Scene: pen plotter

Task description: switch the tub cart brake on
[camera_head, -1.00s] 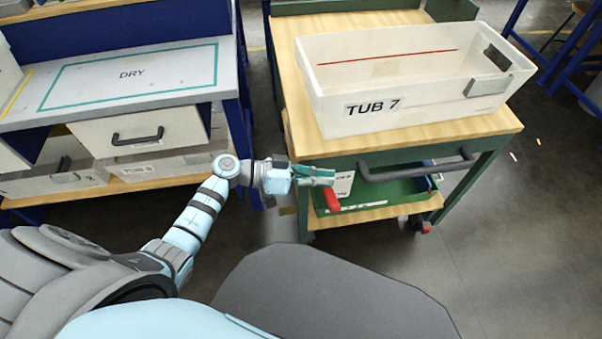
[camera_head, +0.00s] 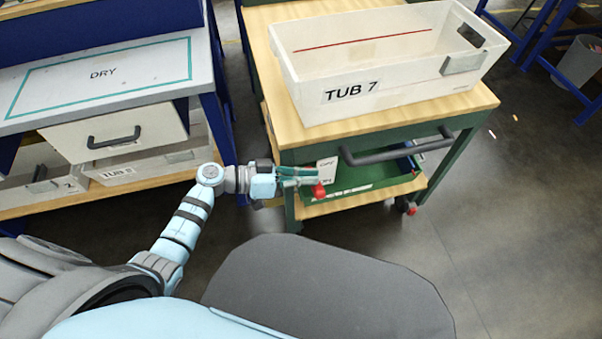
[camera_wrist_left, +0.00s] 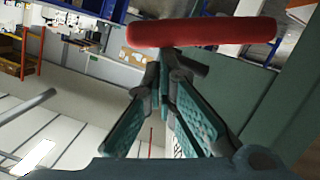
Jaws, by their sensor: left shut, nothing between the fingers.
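The tub cart (camera_head: 470,101) has a wooden top, a green frame and a dark push handle (camera_head: 400,150). A red lever (camera_head: 319,190) shows at its front left, right at my left gripper's fingertips. My left gripper (camera_head: 312,176) is shut and empty, reaching in from the left in front of the cart. In the left wrist view the red lever (camera_wrist_left: 200,32) lies crosswise just past the fingertips (camera_wrist_left: 168,70); I cannot tell whether they touch it. My right gripper is not in view.
A white tub (camera_head: 420,82) marked TUB 7 stands on the cart. A green tray (camera_head: 350,188) sits on the lower shelf. At left is a bench (camera_head: 150,88) marked DRY, with a drawer (camera_head: 70,142) and boxes below.

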